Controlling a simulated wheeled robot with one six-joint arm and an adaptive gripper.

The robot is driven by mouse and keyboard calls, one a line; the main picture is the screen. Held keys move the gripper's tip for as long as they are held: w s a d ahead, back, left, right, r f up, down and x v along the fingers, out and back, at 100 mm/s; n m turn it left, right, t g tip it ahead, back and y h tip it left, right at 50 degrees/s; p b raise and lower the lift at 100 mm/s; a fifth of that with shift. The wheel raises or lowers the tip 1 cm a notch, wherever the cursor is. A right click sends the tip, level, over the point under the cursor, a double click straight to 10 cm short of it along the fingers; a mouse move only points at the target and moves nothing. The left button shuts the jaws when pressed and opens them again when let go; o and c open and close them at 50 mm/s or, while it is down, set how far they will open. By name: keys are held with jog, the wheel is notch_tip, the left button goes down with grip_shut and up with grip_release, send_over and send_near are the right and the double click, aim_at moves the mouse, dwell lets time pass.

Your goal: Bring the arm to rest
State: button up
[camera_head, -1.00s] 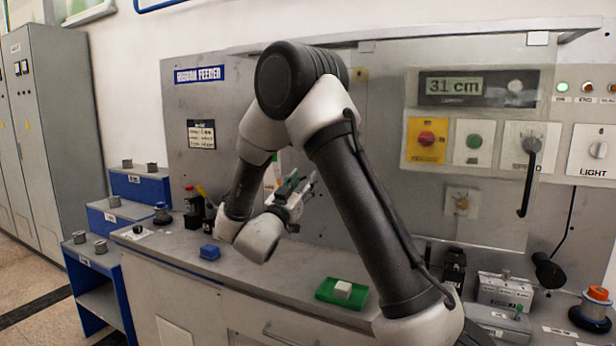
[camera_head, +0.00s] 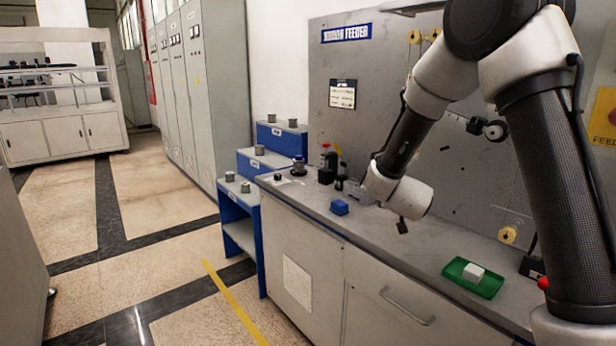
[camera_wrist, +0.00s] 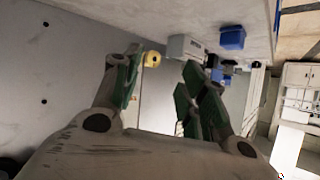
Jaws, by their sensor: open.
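My gripper (camera_wrist: 163,88) shows in the wrist view with its two green-padded fingers spread apart and nothing between them. In the head view my arm is bent, with the elbow high at the upper right and the wrist low over the bench (camera_head: 385,236). The wrist is to the right of a small blue block (camera_head: 340,207) and appears clear of the bench top. The blue block also shows in the wrist view (camera_wrist: 232,38), beyond the fingers.
A green tray (camera_head: 489,288) with a white block (camera_head: 473,272) lies on the bench at right. Small dark fixtures (camera_head: 326,175) stand at the bench's back left. Blue stepped stands (camera_head: 240,205) adjoin its left end. Grey cabinets (camera_head: 200,90) stand behind; the floor at left is open.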

jog(key=s+a+r+n+g+y, duration=0.15)
jog(key=s+n+g+y, duration=0.5)
jog(key=s, duration=1.45)
jog(key=s+d+r+h, duration=0.1)
jog(key=s+d+r, duration=0.3)
jog(key=s, duration=0.2)
jog(key=s+d+r+m+g+h, duration=0.1)
jog(key=s+d+r+h, duration=0.1)
jog(key=s, duration=0.4)
jog(key=s+d+r+m+h, duration=0.1)
jog(key=s+d+r, duration=0.4)
jog(key=s, duration=0.2)
jog(key=shift+d+r+g, duration=0.3)
jog(key=shift+d+g, duration=0.05)
jog(key=shift+d, duration=0.05)
jog(key=shift+m, duration=0.25)
jog(key=shift+c, duration=0.3)
